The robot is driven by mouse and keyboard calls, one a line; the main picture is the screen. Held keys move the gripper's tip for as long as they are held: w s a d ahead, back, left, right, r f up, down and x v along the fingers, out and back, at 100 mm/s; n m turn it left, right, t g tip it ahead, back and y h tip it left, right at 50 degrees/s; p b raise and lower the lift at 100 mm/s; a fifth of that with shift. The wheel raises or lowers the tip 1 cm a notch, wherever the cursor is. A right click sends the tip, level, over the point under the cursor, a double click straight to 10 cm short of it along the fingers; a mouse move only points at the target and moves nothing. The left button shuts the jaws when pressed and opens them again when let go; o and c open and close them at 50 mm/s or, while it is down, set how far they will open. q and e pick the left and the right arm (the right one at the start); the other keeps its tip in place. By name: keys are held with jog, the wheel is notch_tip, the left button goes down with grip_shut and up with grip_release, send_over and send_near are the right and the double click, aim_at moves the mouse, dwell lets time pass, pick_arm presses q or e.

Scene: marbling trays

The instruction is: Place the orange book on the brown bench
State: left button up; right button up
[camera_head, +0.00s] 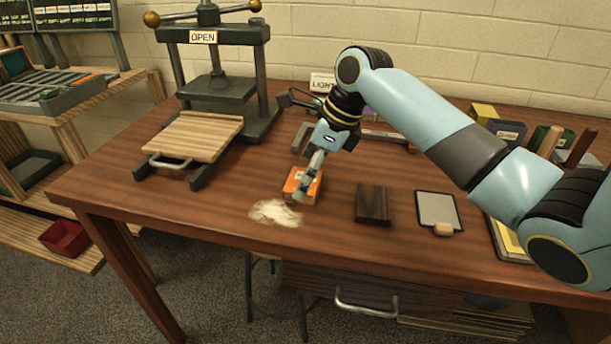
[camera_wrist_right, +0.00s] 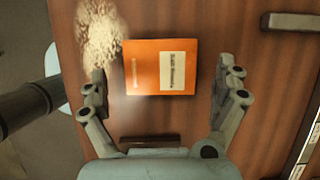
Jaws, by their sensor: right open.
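The orange book (camera_head: 294,179) lies flat on the brown wooden bench (camera_head: 240,215), beside a pale patch. In the right wrist view the book (camera_wrist_right: 142,68) shows a white label and sits between the two spread fingers of my right gripper (camera_wrist_right: 160,75), with gaps on both sides. In the head view my right gripper (camera_head: 305,190) points down over the book and hides part of it. It is open and holds nothing; whether the fingertips reach down beside the book I cannot tell. My left gripper is not in view.
A press (camera_head: 218,36) with an "OPEN" sign and a slatted board (camera_head: 196,134) stand at the back left. A pale powdery patch (camera_head: 275,212) lies by the book. A dark block (camera_head: 373,203) and a grey slate (camera_head: 438,207) lie to its right. The front left of the bench is clear.

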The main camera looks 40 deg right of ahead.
jog(key=p+v, duration=0.1)
jog(key=v, duration=0.9)
jog(key=shift+r, duration=0.3)
jog(key=shift+s, duration=0.1)
jog(key=shift+f, duration=0.1)
